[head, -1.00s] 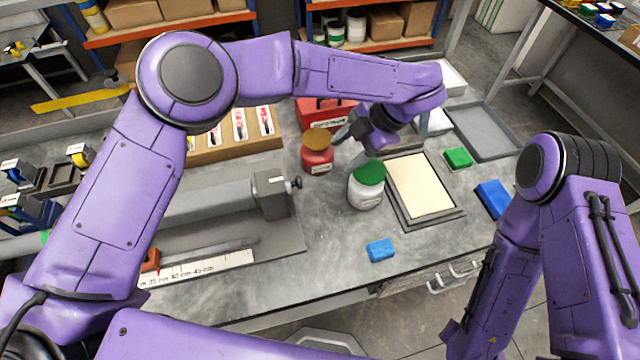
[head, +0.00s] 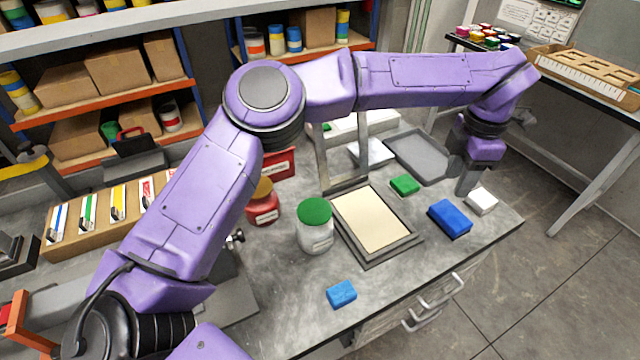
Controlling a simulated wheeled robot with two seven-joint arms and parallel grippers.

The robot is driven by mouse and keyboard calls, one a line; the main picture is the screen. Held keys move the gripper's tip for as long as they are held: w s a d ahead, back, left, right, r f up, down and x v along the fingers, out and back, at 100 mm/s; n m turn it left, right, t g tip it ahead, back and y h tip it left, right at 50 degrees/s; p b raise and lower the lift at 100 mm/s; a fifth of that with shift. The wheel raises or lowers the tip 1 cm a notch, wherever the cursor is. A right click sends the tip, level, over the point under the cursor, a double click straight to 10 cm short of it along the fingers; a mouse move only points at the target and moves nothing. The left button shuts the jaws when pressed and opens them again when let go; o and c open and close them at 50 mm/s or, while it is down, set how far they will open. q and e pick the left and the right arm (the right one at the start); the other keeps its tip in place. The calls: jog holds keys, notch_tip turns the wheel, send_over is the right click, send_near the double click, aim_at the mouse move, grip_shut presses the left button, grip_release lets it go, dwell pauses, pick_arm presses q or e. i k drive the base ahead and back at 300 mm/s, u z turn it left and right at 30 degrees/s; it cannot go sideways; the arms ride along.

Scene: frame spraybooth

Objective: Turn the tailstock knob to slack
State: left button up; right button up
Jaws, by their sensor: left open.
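The tailstock knob (head: 236,238) is a small dark and metal knob just right of my left forearm's lower end. Most of the grey tailstock behind it is hidden by my left arm. My left gripper (head: 466,184) is open, far to the right of the knob. It points down over the right part of the bench, near a white block and a blue block, and looks empty. Whether its fingers touch anything is unclear. My right gripper is out of view.
Between knob and gripper stand a red jar (head: 263,207), a green-lidded jar (head: 315,232) and a framed cream panel (head: 371,218). Blue blocks (head: 341,294) (head: 450,217), a green block (head: 405,185), a white block (head: 481,201) and a grey tray (head: 420,157) also lie on the bench.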

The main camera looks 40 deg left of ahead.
aim_at(239, 236)
jog(key=z, duration=0.6)
jog(key=k, duration=0.7)
jog(key=u, duration=1.45)
